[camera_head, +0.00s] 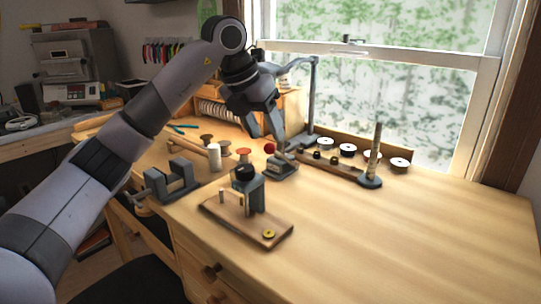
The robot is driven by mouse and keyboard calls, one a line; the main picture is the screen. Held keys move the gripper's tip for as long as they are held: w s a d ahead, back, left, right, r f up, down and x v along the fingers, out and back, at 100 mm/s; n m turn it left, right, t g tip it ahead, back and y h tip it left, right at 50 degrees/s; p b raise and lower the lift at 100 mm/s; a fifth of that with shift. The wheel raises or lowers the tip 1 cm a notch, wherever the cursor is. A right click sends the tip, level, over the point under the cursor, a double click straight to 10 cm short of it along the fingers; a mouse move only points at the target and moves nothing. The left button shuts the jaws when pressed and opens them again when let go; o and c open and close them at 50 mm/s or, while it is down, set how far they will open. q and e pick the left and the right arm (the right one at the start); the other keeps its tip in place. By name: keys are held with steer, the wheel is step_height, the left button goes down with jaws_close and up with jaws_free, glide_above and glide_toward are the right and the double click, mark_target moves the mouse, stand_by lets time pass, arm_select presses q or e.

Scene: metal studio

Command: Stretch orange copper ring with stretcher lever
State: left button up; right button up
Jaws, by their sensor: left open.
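My left gripper (266,138) hangs open over the back middle of the bench, its fingers pointing down. A red ball knob (269,148) shows between and just below the fingertips; I cannot tell if they touch it. Beside it is a small grey metal block device (283,166). Nearer stands a grey press-like tool (247,189) with a black ball top on a wooden board (230,224). A small yellow-gold disc or ring (268,234) lies on that board's front corner. I cannot make out an orange copper ring for certain. My right gripper is out of view.
A grey vise (172,182) sits at the bench's left edge, near a white cylinder (215,157). A tall rod stands on a dark base (370,182). Several small spools (348,150) line the window side. The bench's right half (410,240) is clear.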

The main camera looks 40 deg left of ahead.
mark_target(275, 152)
arm_select(q)
steer(key=shift+x, duration=3.55)
